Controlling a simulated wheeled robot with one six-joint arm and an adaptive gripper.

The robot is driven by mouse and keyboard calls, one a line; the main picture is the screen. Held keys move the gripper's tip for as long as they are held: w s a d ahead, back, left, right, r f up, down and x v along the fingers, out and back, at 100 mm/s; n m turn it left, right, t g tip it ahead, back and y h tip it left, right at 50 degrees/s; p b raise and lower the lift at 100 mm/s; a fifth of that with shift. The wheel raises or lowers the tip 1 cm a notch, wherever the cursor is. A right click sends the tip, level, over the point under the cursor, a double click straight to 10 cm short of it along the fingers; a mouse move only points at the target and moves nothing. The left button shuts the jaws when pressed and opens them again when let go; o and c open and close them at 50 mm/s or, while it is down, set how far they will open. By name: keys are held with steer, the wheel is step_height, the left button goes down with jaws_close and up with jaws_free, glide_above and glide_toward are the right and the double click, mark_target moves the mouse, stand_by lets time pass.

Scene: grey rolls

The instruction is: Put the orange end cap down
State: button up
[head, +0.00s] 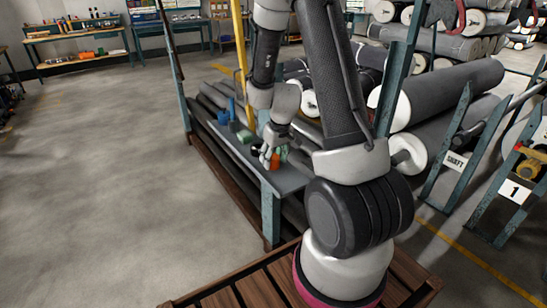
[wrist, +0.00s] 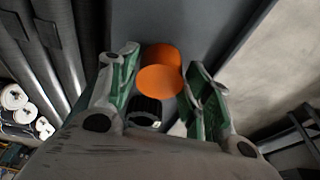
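The orange end cap (head: 276,160) stands on the grey shelf top (head: 287,180) near its front end. In the wrist view the orange end cap (wrist: 160,78) is between and just beyond my fingers, with its round end facing the camera. My gripper (head: 266,154) is low over the shelf, beside the cap. In the wrist view my gripper (wrist: 164,62) has its fingers spread, with a narrow gap on each side of the cap. The cap's underside is hidden.
A black ribbed round piece (wrist: 145,112) sits between my fingers, nearer the camera. Large grey rolls (head: 440,90) lie on the right. The floor on the left is clear.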

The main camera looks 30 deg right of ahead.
steer(key=shift+o, duration=0.3)
steer(key=s+a+f+v, duration=0.1)
steer(key=s+v, duration=0.1)
steer(key=v, duration=1)
steer(key=s+a+v, duration=0.2)
steer(key=s+v, duration=0.1)
steer(key=v, duration=0.9)
steer(key=s+a+r, duration=0.1)
steer(key=s+r, duration=0.1)
steer(key=s, duration=0.4)
steer(key=s+a+r+t, duration=0.1)
steer(key=s+r, duration=0.2)
steer(key=s, duration=0.4)
steer(key=shift+r, duration=0.25)
